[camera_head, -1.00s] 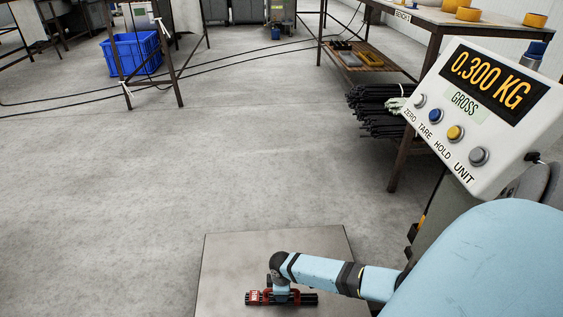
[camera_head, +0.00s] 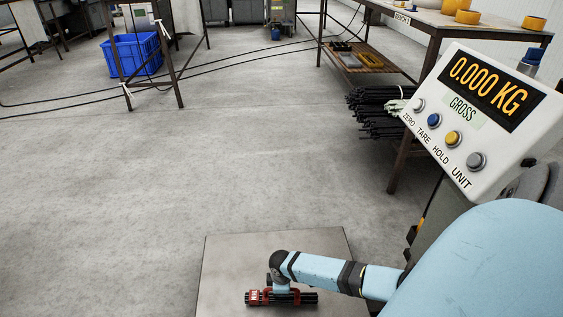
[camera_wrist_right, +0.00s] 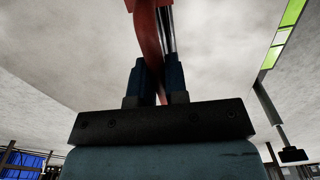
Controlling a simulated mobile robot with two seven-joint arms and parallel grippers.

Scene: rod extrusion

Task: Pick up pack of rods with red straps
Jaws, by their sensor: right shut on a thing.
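The pack of black rods with red straps (camera_head: 308,298) is at the bottom of the head view, lying across the picture over the scale's metal plate (camera_head: 225,262). My right gripper (camera_head: 281,294) is on the middle of the pack from above. In the right wrist view, the two dark blue fingers (camera_wrist_right: 156,80) are shut on the pack, and a red strap (camera_wrist_right: 148,35) shows between and beyond them. Any gap between pack and plate is too small to tell. My left gripper is not in view.
The scale's display (camera_head: 492,88) reads 0.000 KG at the right. A blue crate (camera_head: 132,55) stands at the back left. The floor at the left is clear, with cables farther back.

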